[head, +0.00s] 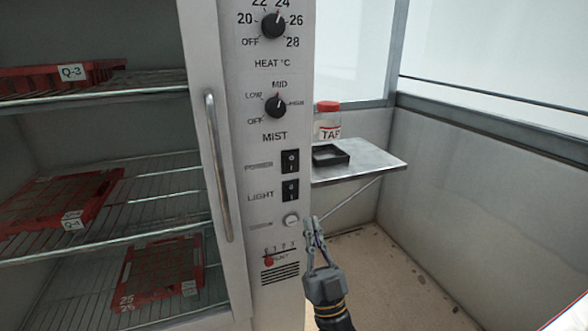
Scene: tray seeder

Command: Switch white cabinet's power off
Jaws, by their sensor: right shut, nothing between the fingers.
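The white cabinet (222,60) stands at the left, its control panel facing me. The panel has an upper black rocker switch (290,162) with a faint, hard-to-read label beside it. A second black rocker (290,190) below is labelled LIGHT. I cannot tell which way either rocker is tipped. A round pale button or knob (291,221) sits beneath them, its label also unclear. My right gripper (314,224) is shut and empty, pointing up just right of this round part and below the rockers. Contact with the panel cannot be told. My left gripper is out of view.
HEAT (273,25) and MIST (275,106) knobs sit higher; a red vent slider (269,261) is low. A vertical handle (219,165) stands left of the panel. Right of it, a metal shelf (380,164) holds a red-capped jar (328,119) and black tray (330,154).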

